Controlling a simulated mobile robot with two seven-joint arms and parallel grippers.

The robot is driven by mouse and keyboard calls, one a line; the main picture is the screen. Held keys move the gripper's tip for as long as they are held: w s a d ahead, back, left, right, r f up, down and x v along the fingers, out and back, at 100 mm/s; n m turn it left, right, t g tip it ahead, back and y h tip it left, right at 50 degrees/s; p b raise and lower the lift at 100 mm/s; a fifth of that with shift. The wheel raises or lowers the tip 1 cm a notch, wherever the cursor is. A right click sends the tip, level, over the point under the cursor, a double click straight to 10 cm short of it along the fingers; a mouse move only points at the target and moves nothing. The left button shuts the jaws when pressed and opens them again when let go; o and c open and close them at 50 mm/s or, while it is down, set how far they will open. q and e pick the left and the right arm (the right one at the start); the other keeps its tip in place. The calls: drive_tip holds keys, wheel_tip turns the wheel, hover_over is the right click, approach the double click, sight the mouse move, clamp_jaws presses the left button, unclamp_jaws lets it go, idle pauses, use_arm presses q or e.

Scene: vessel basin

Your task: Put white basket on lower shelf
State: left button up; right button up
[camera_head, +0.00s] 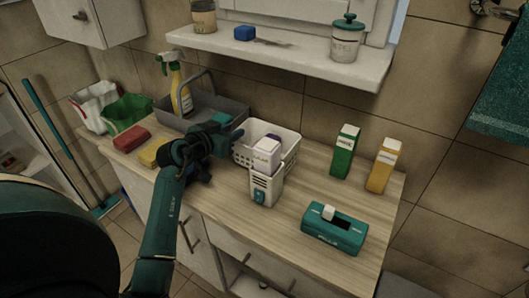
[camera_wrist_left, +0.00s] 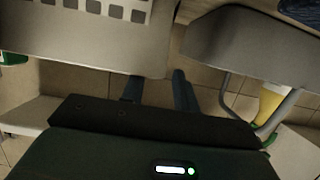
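The white basket (camera_head: 284,171) stands on the wooden counter, with a white and purple item inside. Its slotted wall also shows in the left wrist view (camera_wrist_left: 70,35) at the upper left. My left gripper (camera_head: 236,134) is at the basket's left side, between it and the grey caddy (camera_head: 215,104). In the left wrist view the two fingers (camera_wrist_left: 156,92) are apart, with tips close to the basket's edge. I cannot tell whether they touch it. An open space with a light shelf (camera_head: 240,284) shows below the counter; which shelf is the lower one is unclear. My right gripper is not visible.
A white container (camera_head: 265,188) stands in front of the basket. A green carton (camera_head: 343,152), a yellow carton (camera_head: 383,166) and a teal box (camera_head: 333,234) stand to the right. A wall shelf (camera_head: 290,56) hangs above. Red (camera_head: 131,139) and yellow blocks lie left.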

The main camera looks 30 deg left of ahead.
use_arm(q)
drive_tip(key=shift+x, duration=1)
clamp_jaws()
